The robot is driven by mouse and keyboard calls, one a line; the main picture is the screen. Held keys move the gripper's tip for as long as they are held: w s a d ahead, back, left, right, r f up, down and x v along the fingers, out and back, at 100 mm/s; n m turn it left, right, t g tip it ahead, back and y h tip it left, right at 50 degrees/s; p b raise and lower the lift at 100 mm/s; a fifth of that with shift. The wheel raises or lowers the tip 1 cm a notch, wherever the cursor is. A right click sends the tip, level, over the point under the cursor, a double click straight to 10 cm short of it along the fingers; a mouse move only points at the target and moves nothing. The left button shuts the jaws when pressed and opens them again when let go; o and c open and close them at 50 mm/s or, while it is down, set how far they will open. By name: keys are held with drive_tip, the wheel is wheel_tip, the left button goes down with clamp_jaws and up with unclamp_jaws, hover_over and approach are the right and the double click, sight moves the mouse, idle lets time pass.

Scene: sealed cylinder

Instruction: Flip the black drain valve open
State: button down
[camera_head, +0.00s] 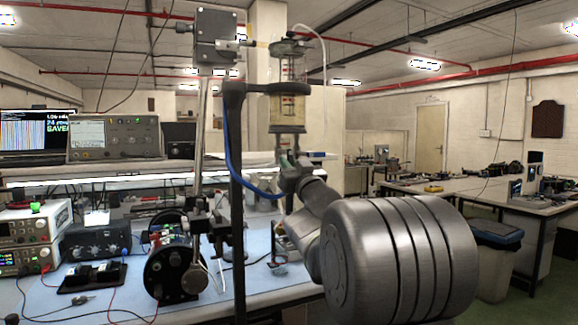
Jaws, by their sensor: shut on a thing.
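The sealed glass cylinder (288,98) stands upright in a black clamp, with amber liquid in its lower part. My gripper (289,152) is directly under the cylinder's base, its narrow fingers pointing up. It is shut on the small drain valve there. The black valve lever cannot be made out, as the fingers cover that spot, so its angle cannot be told.
A black upright stand (236,200) rises just left of my gripper, with a blue tube (240,180) beside it. A grey box (217,40) is mounted at the top left of the cylinder. Instruments crowd the blue bench mat (130,288) on the left.

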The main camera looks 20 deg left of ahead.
drive_tip(key=c, duration=1.4)
unclamp_jaws()
drive_tip(key=shift+c, duration=0.2)
drive_tip(key=b+v, duration=0.2)
drive_tip(key=v, duration=1.2)
drive_tip(key=shift+w+a, duration=0.1)
drive_tip(key=p+x, duration=0.2)
drive_tip(key=x, duration=1.2)
drive_tip(key=shift+s+m+t, duration=0.2)
drive_tip(key=shift+m+t, duration=0.2)
drive_tip(key=shift+m, duration=0.3)
